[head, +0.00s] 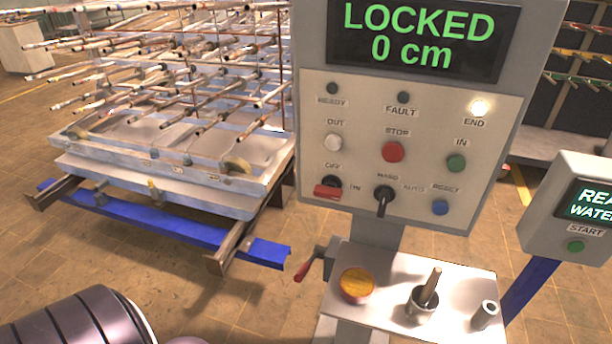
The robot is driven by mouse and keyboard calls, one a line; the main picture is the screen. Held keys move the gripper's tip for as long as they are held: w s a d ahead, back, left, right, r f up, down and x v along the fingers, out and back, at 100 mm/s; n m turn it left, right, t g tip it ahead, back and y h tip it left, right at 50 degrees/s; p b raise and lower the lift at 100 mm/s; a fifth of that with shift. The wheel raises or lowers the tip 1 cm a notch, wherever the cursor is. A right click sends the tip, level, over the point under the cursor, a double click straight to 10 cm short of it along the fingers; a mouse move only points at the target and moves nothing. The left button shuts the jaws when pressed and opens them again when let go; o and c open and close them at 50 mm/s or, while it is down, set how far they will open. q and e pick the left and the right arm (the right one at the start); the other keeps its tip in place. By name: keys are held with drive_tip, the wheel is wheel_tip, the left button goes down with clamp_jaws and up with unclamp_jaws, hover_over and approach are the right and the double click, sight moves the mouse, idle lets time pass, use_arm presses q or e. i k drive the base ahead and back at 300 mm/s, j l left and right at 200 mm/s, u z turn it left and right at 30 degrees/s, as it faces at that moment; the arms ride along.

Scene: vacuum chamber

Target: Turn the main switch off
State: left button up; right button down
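A grey control panel (365,115) stands right of centre in the head view. A small rotary switch with a red handle (327,191) is at its lower left, with a label that seems to read OFF above it and one that seems to read ON to its right. The red handle lies roughly level; I cannot tell for sure which label it is set to. Neither gripper is in view.
The display (420,38) reads LOCKED 0 cm; the END lamp (479,107) is lit. A black selector (384,197) is beside the switch. Below, a shelf (385,290) holds loose parts, with a red-handled lever (305,266) at its left. A loaded rack (170,160) stands left.

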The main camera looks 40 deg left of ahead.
sight(330, 189)
drive_tip(key=u, duration=1)
